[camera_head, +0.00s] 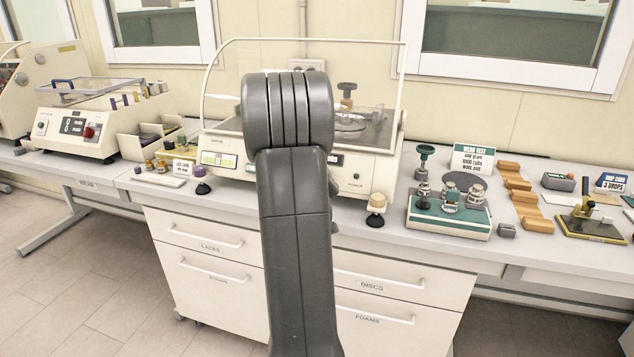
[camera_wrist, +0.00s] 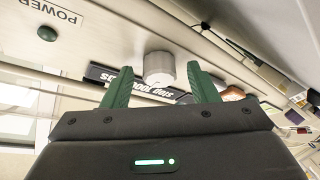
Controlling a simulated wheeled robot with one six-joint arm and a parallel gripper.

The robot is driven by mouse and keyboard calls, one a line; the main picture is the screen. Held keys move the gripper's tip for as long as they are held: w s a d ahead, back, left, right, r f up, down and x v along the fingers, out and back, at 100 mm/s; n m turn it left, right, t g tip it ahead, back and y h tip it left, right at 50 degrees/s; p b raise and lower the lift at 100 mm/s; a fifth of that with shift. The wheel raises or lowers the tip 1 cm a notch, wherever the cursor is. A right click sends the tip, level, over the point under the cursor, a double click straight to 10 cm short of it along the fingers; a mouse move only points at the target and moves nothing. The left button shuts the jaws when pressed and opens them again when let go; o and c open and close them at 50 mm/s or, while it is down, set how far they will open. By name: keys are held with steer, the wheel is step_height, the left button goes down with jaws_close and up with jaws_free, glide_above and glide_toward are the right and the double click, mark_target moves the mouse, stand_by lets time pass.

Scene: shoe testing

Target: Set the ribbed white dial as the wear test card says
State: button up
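The ribbed white dial (camera_wrist: 159,68) shows in the wrist view on the machine's pale front panel, beside a dark label strip (camera_wrist: 115,78) with partly readable rubs lettering. My gripper (camera_wrist: 159,66) has its two green fingers apart, one on each side of the dial, with a visible gap on both sides. In the head view my arm hides the dial and the gripper. The wear test card (camera_head: 473,158) stands on the bench right of the machine (camera_head: 213,137). Its small lines seem to name a gram weight, 1000 rubs and wool felt; the gram figure is unclear.
A clear cover (camera_head: 390,85) stands over the machine. A green power button (camera_wrist: 47,34) is on the same panel. A green-topped tray (camera_head: 450,228) with metal weights, brown blocks (camera_head: 508,167) and a small brass stand (camera_head: 590,222) occupy the bench at right. Another tester (camera_head: 88,122) stands at left.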

steer(key=s+r+b, duration=0.1)
steer(key=s+b, duration=0.1)
steer(key=s, duration=1.1)
steer(key=shift+s+a, duration=0.2)
steer(key=shift+s, duration=0.2)
steer(key=shift+w+r, duration=0.1)
steer(key=w+f+p, duration=0.1)
steer(key=w+p, duration=0.1)
steer(key=w, duration=1.1)
steer(key=shift+w+d, duration=0.25)
steer(key=shift+w, duration=0.05)
steer(key=shift+s+f, duration=0.1)
